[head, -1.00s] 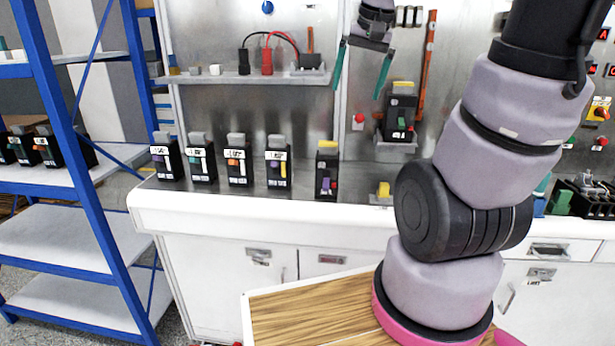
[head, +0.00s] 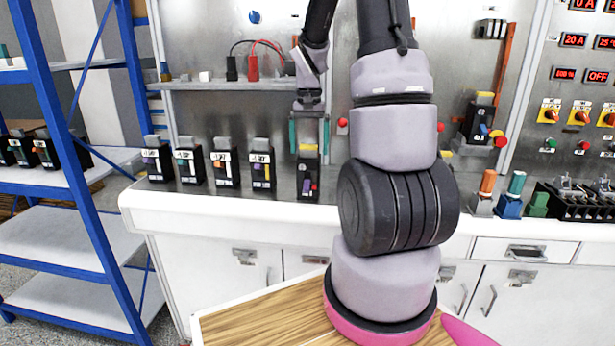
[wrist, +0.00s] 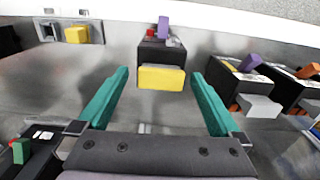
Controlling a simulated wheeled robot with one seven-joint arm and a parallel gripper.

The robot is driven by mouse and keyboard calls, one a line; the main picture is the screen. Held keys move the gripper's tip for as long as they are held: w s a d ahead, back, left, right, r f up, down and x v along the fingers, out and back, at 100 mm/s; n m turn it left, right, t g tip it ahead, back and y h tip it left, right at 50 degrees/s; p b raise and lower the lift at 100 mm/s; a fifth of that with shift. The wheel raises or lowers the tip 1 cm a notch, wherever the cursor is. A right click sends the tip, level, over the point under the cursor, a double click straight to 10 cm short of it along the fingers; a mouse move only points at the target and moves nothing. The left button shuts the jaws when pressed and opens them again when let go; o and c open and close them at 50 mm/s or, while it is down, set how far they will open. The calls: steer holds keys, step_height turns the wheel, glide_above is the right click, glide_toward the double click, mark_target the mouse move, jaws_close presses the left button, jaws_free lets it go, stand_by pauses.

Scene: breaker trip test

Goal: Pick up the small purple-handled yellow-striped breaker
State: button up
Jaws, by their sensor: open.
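A black breaker with a purple handle, a red button and a yellow top block (head: 307,180) stands upright at the right end of the bench row. It is centred in the wrist view (wrist: 161,76). My gripper (head: 309,152) is open above it, teal fingers pointing down on either side of its yellow top; I cannot tell if they touch it. To its left stands a breaker with a purple handle, a yellow stripe and a grey top (head: 262,170). It also shows in the wrist view (wrist: 240,80), right of my gripper.
More breakers stand further left, one orange-handled (head: 225,170). A shelf (head: 225,86) with black and red plugs is behind. A blue rack (head: 75,180) stands at the left.

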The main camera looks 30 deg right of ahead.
mark_target(309, 157)
step_height(309, 157, down, 5)
steer(key=shift+f, duration=0.2)
jaws_close()
stand_by(0.3)
